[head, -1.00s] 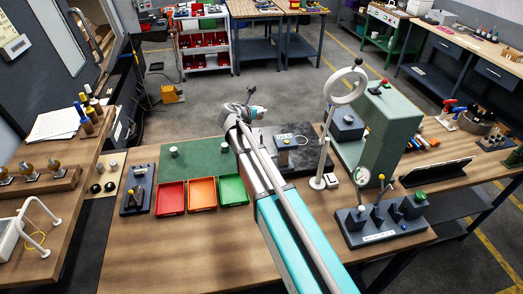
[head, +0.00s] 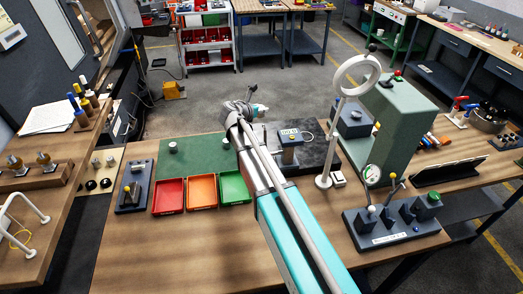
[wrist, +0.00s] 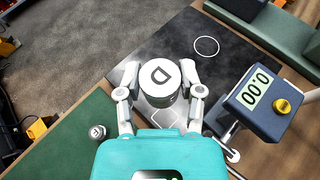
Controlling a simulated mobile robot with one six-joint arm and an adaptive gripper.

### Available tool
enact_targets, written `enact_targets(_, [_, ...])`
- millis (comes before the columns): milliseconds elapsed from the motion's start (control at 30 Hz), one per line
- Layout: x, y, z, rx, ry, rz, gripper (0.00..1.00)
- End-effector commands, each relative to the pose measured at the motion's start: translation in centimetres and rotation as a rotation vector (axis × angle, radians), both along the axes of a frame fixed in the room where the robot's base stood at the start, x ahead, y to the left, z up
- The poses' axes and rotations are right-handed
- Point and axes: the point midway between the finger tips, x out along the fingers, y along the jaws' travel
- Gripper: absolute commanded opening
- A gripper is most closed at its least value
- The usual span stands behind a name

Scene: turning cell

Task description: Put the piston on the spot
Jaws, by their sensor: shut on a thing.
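A white circle outline (wrist: 206,46) marks a spot on the dark plate (wrist: 150,52), up and right of the piston. A white diamond outline (wrist: 168,117) is partly hidden under my gripper. In the head view my gripper (head: 246,111) is over the bench's far side, and the piston cannot be made out. The dark plate (head: 322,148) shows to its right.
A digital gauge (wrist: 255,92) with a yellow knob stands over the plate, right of my gripper. A small metal knob (wrist: 97,132) is on the green mat. A white ring stand (head: 326,150) and green machine (head: 405,125) stand to the right. Red, orange and green trays (head: 202,204) lie left.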

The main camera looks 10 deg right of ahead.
Motion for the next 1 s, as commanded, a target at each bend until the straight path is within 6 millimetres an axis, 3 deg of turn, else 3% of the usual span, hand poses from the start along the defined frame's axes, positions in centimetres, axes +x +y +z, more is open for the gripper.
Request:
enact_targets(267, [0.0,-0.2,-1.3,0.0,0.0,-0.002,0.0])
enact_targets(1000, [0.0,-0.3,-8.3,0.0,0.0,-0.004,0.0])
